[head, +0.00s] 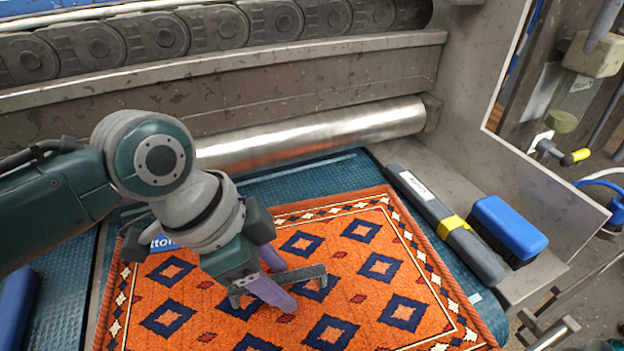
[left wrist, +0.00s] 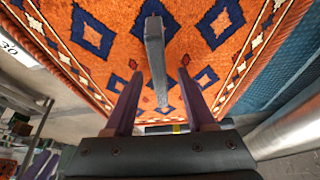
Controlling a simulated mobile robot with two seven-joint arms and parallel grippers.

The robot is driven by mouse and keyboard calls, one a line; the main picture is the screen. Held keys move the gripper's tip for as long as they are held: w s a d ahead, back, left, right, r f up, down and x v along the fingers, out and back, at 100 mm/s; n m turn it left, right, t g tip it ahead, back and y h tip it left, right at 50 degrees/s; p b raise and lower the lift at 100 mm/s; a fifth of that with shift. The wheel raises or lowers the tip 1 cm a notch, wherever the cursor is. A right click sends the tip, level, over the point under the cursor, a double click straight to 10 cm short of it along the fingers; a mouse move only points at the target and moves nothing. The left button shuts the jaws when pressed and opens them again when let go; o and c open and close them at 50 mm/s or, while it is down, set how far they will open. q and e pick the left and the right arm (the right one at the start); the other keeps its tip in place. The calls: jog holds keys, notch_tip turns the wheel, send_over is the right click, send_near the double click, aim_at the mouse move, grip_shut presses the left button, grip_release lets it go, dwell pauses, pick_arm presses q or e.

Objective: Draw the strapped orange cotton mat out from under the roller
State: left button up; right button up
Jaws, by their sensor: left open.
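The orange mat (head: 360,315), with navy diamonds and a patterned border, lies flat on the teal ribbed belt. A grey strap handle (head: 312,272) with bent ends stands on it. The steel roller (head: 330,130) crosses behind; a strip of bare belt shows between it and the mat's visible far edge. My left gripper (head: 284,284) is low over the mat, its purple fingers open on either side of the strap. In the left wrist view the strap (left wrist: 154,40) runs between the fingers with gaps. The arm hides the mat's far left part. My right gripper is not in view.
A blue label (head: 163,243) shows partly behind the wrist. A grey tube with a yellow band (head: 452,226) and a blue-topped brush (head: 508,228) lie on the metal ledge at right. A tall metal side panel (head: 480,150) stands beyond. A dark row of rollers (head: 215,28) runs along the back.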

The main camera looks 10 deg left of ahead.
pick_arm(q)
jog(key=shift+f, duration=0.15)
grip_shut()
dwell(0.4)
dwell(1.0)
